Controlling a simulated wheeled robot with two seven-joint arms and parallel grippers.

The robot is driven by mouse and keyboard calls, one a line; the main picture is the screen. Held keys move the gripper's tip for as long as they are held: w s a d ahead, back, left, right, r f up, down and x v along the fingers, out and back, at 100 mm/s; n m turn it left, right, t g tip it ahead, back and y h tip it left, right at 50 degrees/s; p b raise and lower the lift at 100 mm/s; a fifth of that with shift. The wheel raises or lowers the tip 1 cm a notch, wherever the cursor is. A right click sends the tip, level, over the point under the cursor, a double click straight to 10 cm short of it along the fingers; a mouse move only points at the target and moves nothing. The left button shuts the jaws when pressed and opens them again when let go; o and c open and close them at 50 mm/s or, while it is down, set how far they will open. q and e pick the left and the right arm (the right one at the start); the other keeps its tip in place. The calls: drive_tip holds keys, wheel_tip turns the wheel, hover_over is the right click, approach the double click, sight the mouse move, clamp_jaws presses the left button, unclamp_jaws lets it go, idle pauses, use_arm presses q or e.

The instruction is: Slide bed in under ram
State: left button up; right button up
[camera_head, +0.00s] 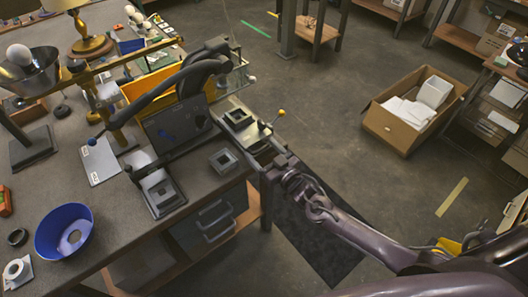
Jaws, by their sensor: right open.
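A press-like machine stands at the bench's right edge, with a dark upright plate (176,122) and a dark curved arm (165,92) above it. I cannot tell which part is the ram. What looks like the bed (240,118), a pale slide with a dark square fixture, sticks out to the right of the plate. My left gripper is not in view.
A square frame (223,160) and a dark square fixture (161,193) lie on the bench. A blue bowl (64,231) is at lower left. A yellow bin (156,88) stands behind the machine.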

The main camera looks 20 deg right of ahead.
sight(255, 145)
drive_tip(key=c, duration=1.1)
drive_tip(key=b+x, duration=0.3)
drive_tip(key=x, duration=0.1)
drive_tip(key=shift+f, duration=0.15)
drive_tip(key=shift+c, duration=0.2)
drive_tip(key=shift+a, duration=0.1)
drive_tip(key=o, duration=1.1)
drive_tip(key=shift+o, duration=0.2)
